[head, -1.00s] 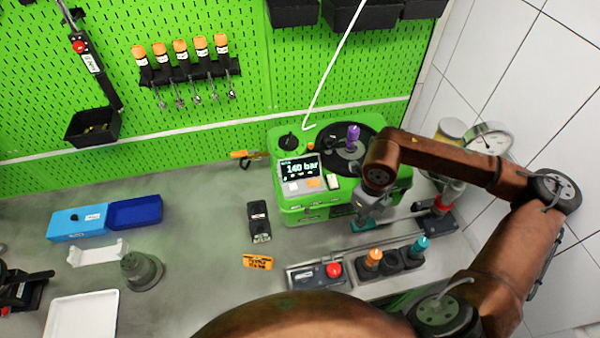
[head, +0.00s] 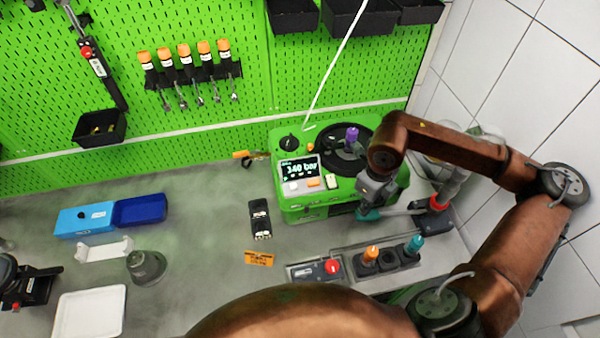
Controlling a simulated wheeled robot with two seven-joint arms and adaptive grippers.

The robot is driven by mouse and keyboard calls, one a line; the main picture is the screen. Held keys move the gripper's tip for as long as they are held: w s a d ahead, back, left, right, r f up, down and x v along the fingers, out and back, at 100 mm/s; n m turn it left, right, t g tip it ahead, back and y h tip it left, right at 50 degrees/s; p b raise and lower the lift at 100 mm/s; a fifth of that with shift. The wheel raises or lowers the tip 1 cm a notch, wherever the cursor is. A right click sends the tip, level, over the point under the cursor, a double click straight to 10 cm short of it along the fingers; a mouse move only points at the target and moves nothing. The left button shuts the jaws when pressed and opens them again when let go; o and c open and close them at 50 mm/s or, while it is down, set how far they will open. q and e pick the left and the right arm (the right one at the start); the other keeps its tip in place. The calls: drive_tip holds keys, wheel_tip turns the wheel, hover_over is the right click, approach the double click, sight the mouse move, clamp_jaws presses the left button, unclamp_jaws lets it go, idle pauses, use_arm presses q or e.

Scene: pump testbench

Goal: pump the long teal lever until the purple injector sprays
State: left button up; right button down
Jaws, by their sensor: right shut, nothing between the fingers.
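The green pump tester (head: 318,208) stands at the back of the bench, with a lit display (head: 300,169) that seems to read 340 bar. The purple injector (head: 352,134) stands upright on its round black top; I see no spray. The long lever has a teal grip (head: 368,215) in front of the tester and a grey shaft running right to a red and dark joint (head: 440,203). My right gripper (head: 369,203) points down, shut and empty, right at the teal grip; I cannot tell if they touch.
A holder with orange (head: 372,253) and teal (head: 414,244) topped injectors and a red-button box (head: 318,270) stand in front. A black meter (head: 260,219), a blue box (head: 85,220) and a white tray (head: 88,313) lie left. A tiled wall closes the right side.

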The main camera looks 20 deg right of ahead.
sight(360, 217)
drive_tip(key=shift+f, duration=0.1)
drive_tip(key=shift+a+f+b, duration=0.2)
drive_tip(key=shift+f+b, duration=0.95)
drive_tip(key=shift+f, duration=0.2)
drive_tip(key=shift+a+f+b, duration=0.15)
drive_tip(key=shift+f+b, duration=0.95)
drive_tip(key=shift+f, duration=0.25)
drive_tip(key=shift+r, duration=0.1)
drive_tip(key=shift+d+r+p, duration=0.2)
drive_tip(key=shift+r+p, duration=0.55)
drive_tip(key=shift+r, duration=0.65)
drive_tip(key=shift+d+r+p, duration=0.15)
drive_tip(key=shift+r+p, duration=0.6)
drive_tip(key=shift+r, duration=0.65)
drive_tip(key=shift+r+p, duration=1.55)
drive_tip(key=shift+r, duration=1.45)
